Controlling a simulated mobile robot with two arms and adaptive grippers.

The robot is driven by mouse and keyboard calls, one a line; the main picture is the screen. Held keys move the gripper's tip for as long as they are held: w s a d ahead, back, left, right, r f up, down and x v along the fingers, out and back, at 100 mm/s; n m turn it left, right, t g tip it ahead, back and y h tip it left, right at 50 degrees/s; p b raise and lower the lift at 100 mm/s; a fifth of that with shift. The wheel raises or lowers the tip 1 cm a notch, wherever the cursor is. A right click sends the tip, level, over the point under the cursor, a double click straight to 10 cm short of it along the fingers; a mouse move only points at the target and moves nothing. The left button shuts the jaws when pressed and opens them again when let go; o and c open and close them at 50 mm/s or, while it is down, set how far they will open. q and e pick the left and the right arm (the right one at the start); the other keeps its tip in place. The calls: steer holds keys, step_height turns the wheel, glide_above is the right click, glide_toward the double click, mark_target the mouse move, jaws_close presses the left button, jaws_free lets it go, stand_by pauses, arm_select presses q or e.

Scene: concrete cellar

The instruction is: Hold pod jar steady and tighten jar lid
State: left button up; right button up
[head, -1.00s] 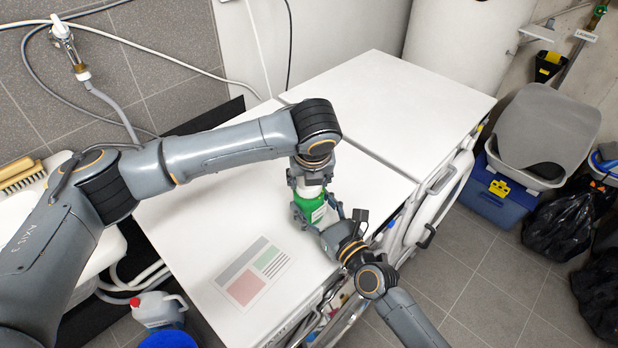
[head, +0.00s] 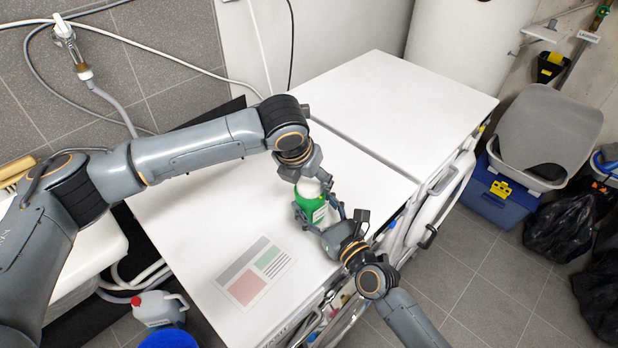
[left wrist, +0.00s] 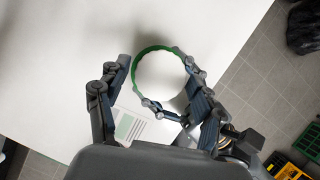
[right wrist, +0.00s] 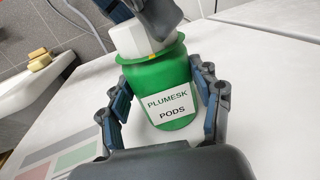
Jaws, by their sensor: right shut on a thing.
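The green pod jar (head: 316,207) stands upright on the white machine top. Its label reads "PLUMESK PODS" in the right wrist view (right wrist: 168,104). The white lid (right wrist: 137,40) sits on the jar's mouth, with a small yellow mark at the rim below it. My right gripper (right wrist: 160,88) is shut around the jar body, a finger on each side. My left gripper (left wrist: 157,70) is open above the jar, its fingers on either side of the round lid (left wrist: 163,78), with a gap on the left. One dark finger hides part of the lid in the right wrist view.
A printed sheet with coloured blocks (head: 253,272) lies left of the jar. A second white machine top (head: 410,95) behind is clear. The front edge is close to the jar's right.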

stand_by(0.3)
steer(key=o, duration=1.5)
arm_select(q)
steer(key=v, duration=1.2)
